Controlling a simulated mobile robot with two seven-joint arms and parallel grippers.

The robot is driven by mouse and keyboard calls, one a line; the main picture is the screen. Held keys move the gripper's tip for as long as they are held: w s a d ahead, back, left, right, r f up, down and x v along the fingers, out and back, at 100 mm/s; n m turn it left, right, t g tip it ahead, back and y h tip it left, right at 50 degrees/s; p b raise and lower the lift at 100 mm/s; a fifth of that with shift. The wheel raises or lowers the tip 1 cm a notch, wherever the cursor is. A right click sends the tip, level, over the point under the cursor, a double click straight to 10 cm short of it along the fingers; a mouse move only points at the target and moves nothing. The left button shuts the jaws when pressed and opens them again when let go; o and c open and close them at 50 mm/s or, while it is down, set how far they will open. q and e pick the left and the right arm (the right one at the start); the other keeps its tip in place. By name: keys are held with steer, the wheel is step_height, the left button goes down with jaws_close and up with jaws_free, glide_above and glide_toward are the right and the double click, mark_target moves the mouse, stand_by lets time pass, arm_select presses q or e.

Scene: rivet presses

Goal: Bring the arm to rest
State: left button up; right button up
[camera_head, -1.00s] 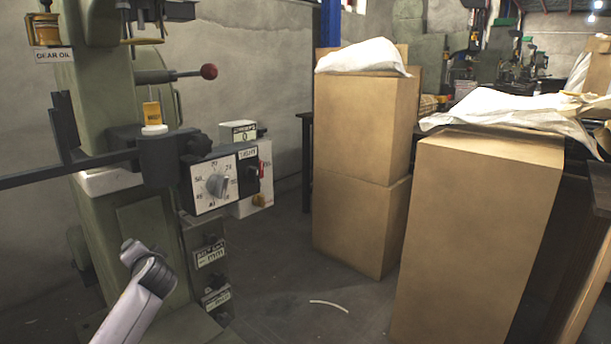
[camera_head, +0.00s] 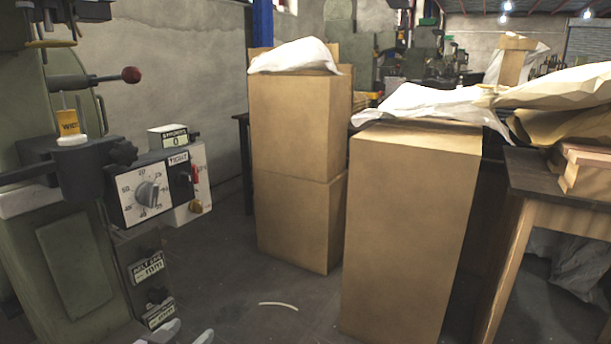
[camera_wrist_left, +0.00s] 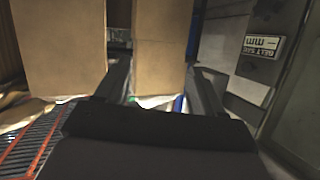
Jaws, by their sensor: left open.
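My left gripper (camera_head: 186,334) shows only as small pale parts at the bottom edge of the head view, in front of the press base. In the left wrist view my left gripper (camera_wrist_left: 160,82) has its two dark fingers spread apart, with nothing between them. Cardboard boxes show beyond the fingers, apart from them. The rest of the left arm is hidden below the head view. My right gripper is in neither view.
A green rivet press (camera_head: 75,265) with a dial box (camera_head: 140,190) stands at the left. Stacked cardboard boxes (camera_head: 295,130) and a tall box (camera_head: 405,230) stand ahead. A dark-topped table (camera_head: 540,180) is at the right. Floor (camera_head: 225,290) between press and boxes is mostly clear.

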arm_select(q)
steer(key=s+d+r+g+h, duration=0.1)
steer(key=s+d+h, duration=0.1)
steer(key=s+d, duration=0.6)
steer(key=s+d+r+h, duration=0.15)
steer(key=s+d, duration=0.25)
steer(key=s, duration=0.8)
steer(key=s+a+r+g+y+p, duration=0.1)
steer(key=a+r+p, duration=0.2)
steer(key=p, duration=0.8)
steer(key=s+a+r+y+p, duration=0.2)
steer(key=r+p, duration=0.5)
steer(key=p, duration=0.5)
steer(key=s+a+r+n+g+y+p, duration=0.1)
steer(key=a+r+p, duration=0.3)
steer(key=p, duration=0.7)
steer(key=shift+s+a+r+g+p, duration=0.3)
steer(key=shift+s+a+r+p, duration=0.05)
steer(key=shift+s+r, duration=0.35)
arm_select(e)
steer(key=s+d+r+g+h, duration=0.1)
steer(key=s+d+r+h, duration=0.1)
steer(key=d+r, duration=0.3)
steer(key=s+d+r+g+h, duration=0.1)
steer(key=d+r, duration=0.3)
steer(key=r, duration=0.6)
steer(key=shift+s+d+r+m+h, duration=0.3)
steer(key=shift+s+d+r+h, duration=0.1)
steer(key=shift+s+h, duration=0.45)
